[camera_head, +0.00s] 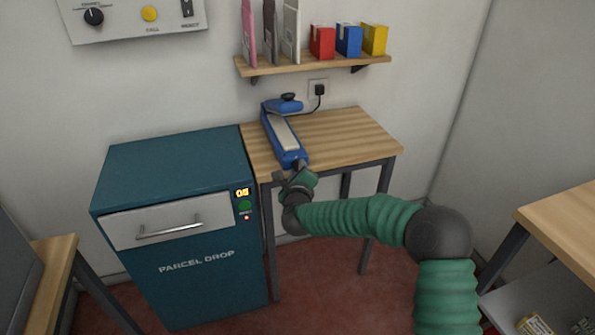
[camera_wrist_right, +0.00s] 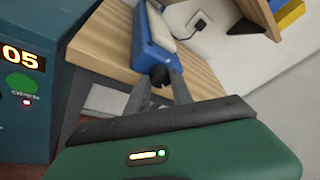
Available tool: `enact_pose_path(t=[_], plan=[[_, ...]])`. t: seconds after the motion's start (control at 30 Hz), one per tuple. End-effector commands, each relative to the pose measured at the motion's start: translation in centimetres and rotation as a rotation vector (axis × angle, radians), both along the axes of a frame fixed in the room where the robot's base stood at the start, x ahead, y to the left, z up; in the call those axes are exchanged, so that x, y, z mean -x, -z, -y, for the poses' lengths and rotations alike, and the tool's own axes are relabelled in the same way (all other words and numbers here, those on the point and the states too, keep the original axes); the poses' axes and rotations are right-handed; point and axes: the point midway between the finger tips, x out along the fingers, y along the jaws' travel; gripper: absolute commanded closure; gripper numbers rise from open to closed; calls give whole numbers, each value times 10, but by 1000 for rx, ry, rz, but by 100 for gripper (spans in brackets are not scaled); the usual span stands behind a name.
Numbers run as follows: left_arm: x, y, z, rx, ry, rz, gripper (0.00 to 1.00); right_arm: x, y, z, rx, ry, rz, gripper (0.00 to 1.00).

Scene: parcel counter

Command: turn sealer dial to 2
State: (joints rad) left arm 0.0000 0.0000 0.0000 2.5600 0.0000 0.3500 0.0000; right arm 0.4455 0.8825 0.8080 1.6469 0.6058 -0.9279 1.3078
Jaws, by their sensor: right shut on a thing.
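The blue sealer (camera_head: 284,136) lies on the small wooden table, its pale top strip running toward the front edge. In the right wrist view the sealer (camera_wrist_right: 152,38) shows its front end with a black round dial (camera_wrist_right: 158,76). My right gripper (camera_head: 298,172) is at that front end, shut on the dial; in the right wrist view its two fingers (camera_wrist_right: 160,84) stand on either side of it. The dial's numbers and pointer cannot be read. My left gripper is not in view.
The teal parcel drop cabinet (camera_head: 180,257) stands directly left of the table (camera_head: 345,135). Above, a shelf (camera_head: 315,66) holds envelopes and red, blue and yellow boxes. A wall socket (camera_head: 318,89) with a black plug sits behind the table. The table's right half is clear.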

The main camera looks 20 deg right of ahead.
Motion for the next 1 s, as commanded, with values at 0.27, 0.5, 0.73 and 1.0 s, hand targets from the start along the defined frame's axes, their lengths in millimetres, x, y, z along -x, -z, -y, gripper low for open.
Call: enact_pose_path(t=[0.27,0.5,0.73,1.0], plan=[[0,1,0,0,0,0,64,2,7,2,-2,3,-13,61],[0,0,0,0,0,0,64,1,3,1,-1,1,-6,51],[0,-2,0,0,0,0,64,10,-2,-3,1,0,-3,51],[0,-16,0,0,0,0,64,76,-19,-22,4,-4,-4,51]])
